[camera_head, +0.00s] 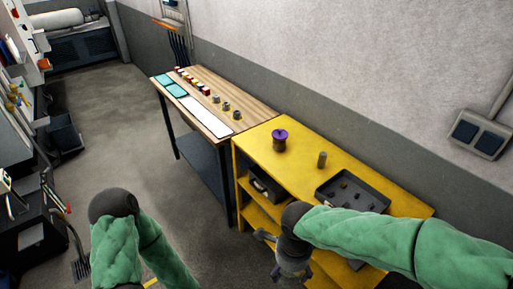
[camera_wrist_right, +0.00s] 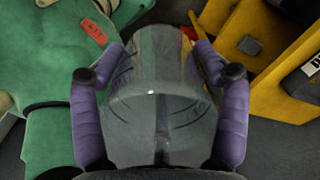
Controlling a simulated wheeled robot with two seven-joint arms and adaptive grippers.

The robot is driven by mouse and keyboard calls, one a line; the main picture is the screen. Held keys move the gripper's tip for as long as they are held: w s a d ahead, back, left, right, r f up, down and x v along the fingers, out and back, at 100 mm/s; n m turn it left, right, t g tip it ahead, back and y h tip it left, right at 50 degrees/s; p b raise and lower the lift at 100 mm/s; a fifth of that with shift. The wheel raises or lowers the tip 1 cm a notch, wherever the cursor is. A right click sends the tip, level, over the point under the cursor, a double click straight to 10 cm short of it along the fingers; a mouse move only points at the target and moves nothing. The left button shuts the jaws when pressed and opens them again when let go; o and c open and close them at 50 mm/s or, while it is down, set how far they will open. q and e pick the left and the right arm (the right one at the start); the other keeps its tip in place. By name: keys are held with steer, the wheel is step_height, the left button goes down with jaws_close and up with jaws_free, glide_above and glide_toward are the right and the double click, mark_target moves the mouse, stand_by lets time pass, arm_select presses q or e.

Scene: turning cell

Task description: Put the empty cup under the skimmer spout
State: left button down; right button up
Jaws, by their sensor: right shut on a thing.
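The cup (camera_wrist_right: 160,95) is clear, greyish and see-through, and no contents show in it. It fills the middle of the right wrist view. My right gripper (camera_wrist_right: 160,78) has its purple fingers on both sides of the cup and is shut on it. In the head view the right gripper (camera_head: 291,271) hangs in front of the yellow shelf unit, low in the picture, and the cup is hard to make out there. My left arm shows at lower left, but its gripper is out of view. I cannot pick out a skimmer spout.
The yellow shelf unit (camera_head: 307,141) carries a purple-topped container (camera_head: 279,141), a small cylinder (camera_head: 322,159) and a dark tray (camera_head: 368,205). A wooden table (camera_head: 233,93) with blocks and metal parts stands behind. Dark machines stand at far left. The floor (camera_head: 130,140) between is clear.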

steer(key=shift+w+d+f, duration=0.15)
steer(key=shift+w+f, duration=0.1)
steer(key=shift+w, duration=0.05)
steer(key=shift+f+n, duration=0.1)
steer(key=shift+n, duration=0.4)
steer(key=shift+w+d+f+n, duration=0.15)
steer(key=shift+w+f+n, duration=0.1)
steer(key=shift+n, duration=0.15)
steer(key=w+d+f+n+b, duration=0.2)
steer(key=w+d+f+n, duration=0.2)
steer(key=f+n, duration=0.3)
steer(key=w+d+f+n+b, duration=0.2)
steer(key=w+d+f+n, duration=0.3)
steer(key=w+f+n, duration=0.2)
steer(key=shift+w+f+n, duration=0.15)
steer(key=shift+f+n, duration=0.15)
steer(key=shift+n, duration=0.8)
steer(key=shift+a, duration=0.1)
